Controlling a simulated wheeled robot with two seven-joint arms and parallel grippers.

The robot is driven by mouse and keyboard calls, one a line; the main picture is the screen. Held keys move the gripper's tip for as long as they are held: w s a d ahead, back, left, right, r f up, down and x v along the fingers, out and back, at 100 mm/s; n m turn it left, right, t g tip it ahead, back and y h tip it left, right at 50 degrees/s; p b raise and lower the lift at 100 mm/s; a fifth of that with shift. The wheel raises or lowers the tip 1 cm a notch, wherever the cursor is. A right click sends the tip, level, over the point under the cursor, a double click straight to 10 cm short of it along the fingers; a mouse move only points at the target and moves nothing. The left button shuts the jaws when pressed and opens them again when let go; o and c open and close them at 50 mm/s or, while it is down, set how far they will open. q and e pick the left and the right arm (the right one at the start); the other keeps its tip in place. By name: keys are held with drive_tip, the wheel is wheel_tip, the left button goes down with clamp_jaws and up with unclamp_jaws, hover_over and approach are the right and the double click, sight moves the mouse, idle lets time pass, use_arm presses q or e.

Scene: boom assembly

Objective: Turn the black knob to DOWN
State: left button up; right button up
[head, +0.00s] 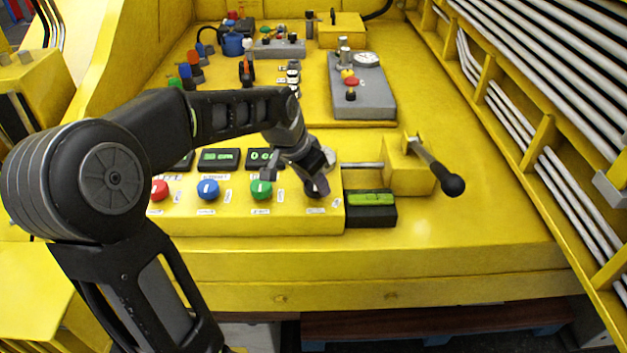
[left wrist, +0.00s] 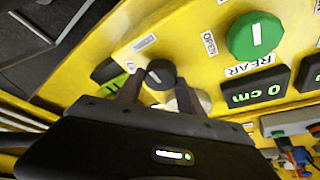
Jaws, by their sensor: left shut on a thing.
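The black knob (left wrist: 161,73) shows between the fingers of my left gripper (left wrist: 158,90) in the left wrist view. The fingers are shut on its sides. A short pale mark is on the knob's face; I cannot tell which label it points at. In the head view my left gripper (head: 312,185) reaches down to the right end of the yellow knob panel (head: 240,222) and covers most of the black knob. Small white labels lie around the knob, too small to read surely. My right gripper is not in view.
A green knob (head: 261,190), a blue knob (head: 208,190) and a red knob (head: 159,190) sit left of the gripper. Displays stand behind them. A lever with a black ball (head: 452,185) and a black box with a green display (head: 371,199) are close on the right.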

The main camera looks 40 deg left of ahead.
use_arm(q)
drive_tip(key=o, duration=1.4)
drive_tip(key=shift+r, duration=0.1)
drive_tip(key=shift+b+v, duration=0.5)
drive_tip(key=shift+v, duration=3.3)
drive_tip(key=shift+s, duration=0.1)
